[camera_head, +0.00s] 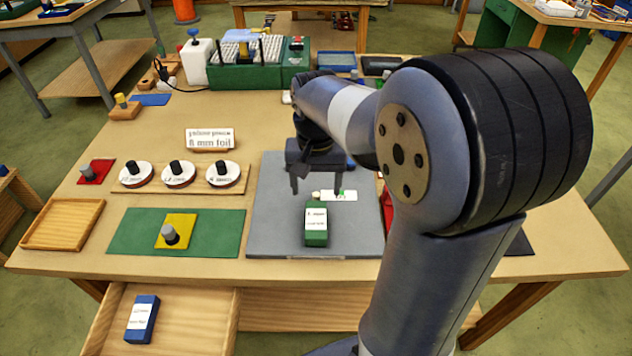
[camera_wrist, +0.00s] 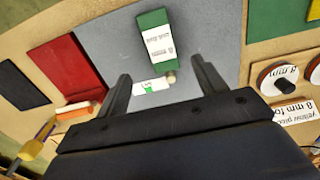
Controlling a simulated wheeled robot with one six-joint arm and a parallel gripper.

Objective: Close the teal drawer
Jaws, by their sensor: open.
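An open wooden drawer (camera_head: 192,318) sticks out below the table's front edge at the lower left of the head view. Its front is cut off by the picture's bottom edge, and I see no teal on it. A blue box with a white label (camera_head: 142,319) lies inside it. My gripper (camera_head: 316,188) is open and empty above the grey mat (camera_head: 275,225), up and to the right of the drawer. Its fingers also show in the wrist view (camera_wrist: 162,74). The drawer is not in the wrist view.
A green mat with a yellow square (camera_head: 187,226), a wooden tray (camera_head: 64,225) and three white discs (camera_head: 178,174) lie left. My arm hides the table's right side.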

